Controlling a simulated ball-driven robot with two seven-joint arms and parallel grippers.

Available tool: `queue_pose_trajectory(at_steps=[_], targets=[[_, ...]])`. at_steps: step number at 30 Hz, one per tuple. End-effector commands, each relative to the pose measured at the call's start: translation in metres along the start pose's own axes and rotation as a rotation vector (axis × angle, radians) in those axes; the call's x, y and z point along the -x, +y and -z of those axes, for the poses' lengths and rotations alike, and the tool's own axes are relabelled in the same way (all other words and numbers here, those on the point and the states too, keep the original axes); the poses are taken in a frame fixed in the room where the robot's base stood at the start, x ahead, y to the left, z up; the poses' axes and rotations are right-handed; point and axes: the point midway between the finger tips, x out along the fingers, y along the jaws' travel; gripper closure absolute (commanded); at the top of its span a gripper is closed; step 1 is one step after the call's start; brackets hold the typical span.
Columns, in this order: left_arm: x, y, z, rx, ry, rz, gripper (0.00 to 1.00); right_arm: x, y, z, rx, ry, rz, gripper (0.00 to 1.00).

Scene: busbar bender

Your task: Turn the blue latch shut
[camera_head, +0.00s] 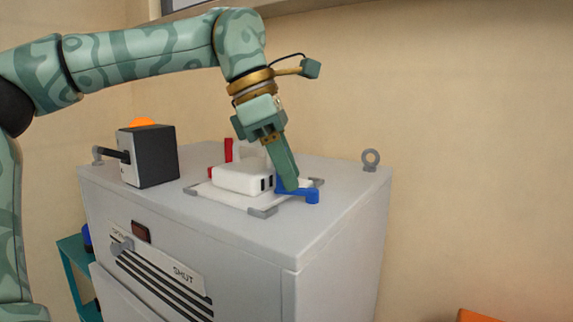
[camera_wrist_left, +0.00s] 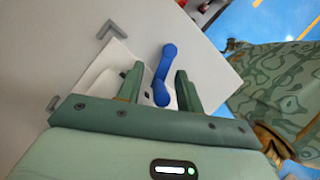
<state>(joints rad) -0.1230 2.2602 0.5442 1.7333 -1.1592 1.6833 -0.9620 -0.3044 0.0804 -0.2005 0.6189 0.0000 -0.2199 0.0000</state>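The blue latch (camera_head: 308,194) sits at the right side of a white unit (camera_head: 237,180) on top of a grey cabinet. Its arm points right in the head view. In the left wrist view the latch (camera_wrist_left: 163,68) lies between my left gripper's fingers, with gaps on both sides, and its rounded end reaches past the fingertips. My left gripper (camera_head: 290,182) comes down over the latch and hides part of it. The same gripper (camera_wrist_left: 157,76) is open in the wrist view. Whether a finger touches the latch I cannot tell. My right gripper is not in view.
The grey cabinet (camera_head: 340,215) has a panel marked OPEN and SHUT (camera_head: 165,265) on its front. A dark box with a lever (camera_head: 155,157) stands at its left. A red upright part (camera_head: 228,150) stands behind the white unit. A grey ring (camera_head: 371,160) stands at the back right.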

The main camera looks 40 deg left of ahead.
Motion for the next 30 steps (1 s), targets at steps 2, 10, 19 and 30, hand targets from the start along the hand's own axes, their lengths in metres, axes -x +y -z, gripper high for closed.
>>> queue_pose_trajectory(at_steps=[2,10,19,30], targets=[[0.000,0.000,0.000,0.000,0.000,0.000,0.83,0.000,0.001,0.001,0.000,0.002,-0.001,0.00],[0.000,0.001,0.000,-0.016,0.001,0.006,1.00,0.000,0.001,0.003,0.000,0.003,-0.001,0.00],[-0.001,0.012,-0.004,-0.274,0.001,0.116,1.00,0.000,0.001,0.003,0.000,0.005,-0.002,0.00],[-0.001,0.014,-0.006,-0.361,-0.002,0.148,1.00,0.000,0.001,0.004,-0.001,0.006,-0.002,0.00]])
